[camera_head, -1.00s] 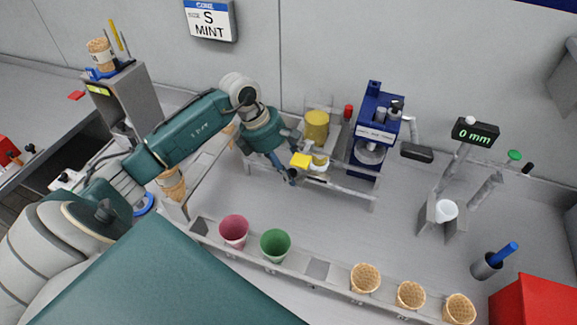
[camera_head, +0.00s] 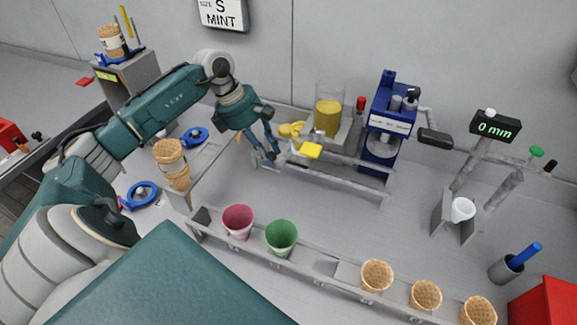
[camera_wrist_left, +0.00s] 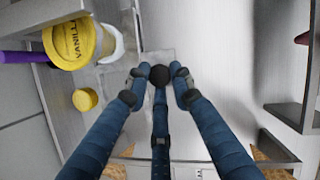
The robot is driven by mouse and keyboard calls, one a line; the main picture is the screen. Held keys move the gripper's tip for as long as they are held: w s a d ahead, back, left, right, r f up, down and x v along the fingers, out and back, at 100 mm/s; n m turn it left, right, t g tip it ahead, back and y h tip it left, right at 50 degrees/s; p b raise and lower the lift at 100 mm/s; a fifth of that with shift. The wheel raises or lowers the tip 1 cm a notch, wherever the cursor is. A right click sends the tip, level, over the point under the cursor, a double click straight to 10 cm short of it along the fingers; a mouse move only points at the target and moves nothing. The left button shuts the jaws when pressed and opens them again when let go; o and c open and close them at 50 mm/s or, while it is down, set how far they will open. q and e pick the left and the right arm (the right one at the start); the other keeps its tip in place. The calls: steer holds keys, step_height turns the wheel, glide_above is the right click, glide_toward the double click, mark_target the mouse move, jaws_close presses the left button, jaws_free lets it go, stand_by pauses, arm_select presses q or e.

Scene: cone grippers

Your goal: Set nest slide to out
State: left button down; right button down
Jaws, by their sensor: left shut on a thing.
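My left gripper (camera_head: 274,160) is at the left end of a pair of grey rails (camera_head: 345,178) in the head view. In the left wrist view its blue fingers (camera_wrist_left: 160,80) close around a small dark round knob (camera_wrist_left: 160,75). I take this knob to be the handle of the nest slide; the slide's body is mostly hidden by the fingers. My right gripper is not in view.
A yellow-filled container (camera_head: 328,118) and a blue press (camera_head: 388,118) stand behind the rails. A front rack holds a pink cup (camera_head: 238,222), a green cup (camera_head: 282,238) and waffle cones (camera_head: 377,275). Stacked cones (camera_head: 172,163) stand left, near my arm. The counter between rails and rack is clear.

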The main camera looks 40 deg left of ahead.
arm_select(q)
steer(key=s+a+b, duration=0.1)
steer(key=a+b, duration=0.2)
steer(key=a, duration=0.5)
steer(key=shift+s+a+r, duration=0.25)
steer(key=shift+s, duration=0.15)
steer(key=c, duration=1.5)
jaws_free()
steer(key=shift+a, duration=0.1)
steer(key=v, duration=1.2)
steer(key=shift+s+f, duration=0.1)
steer(key=shift+s, duration=0.05)
steer(key=shift+f, duration=0.1)
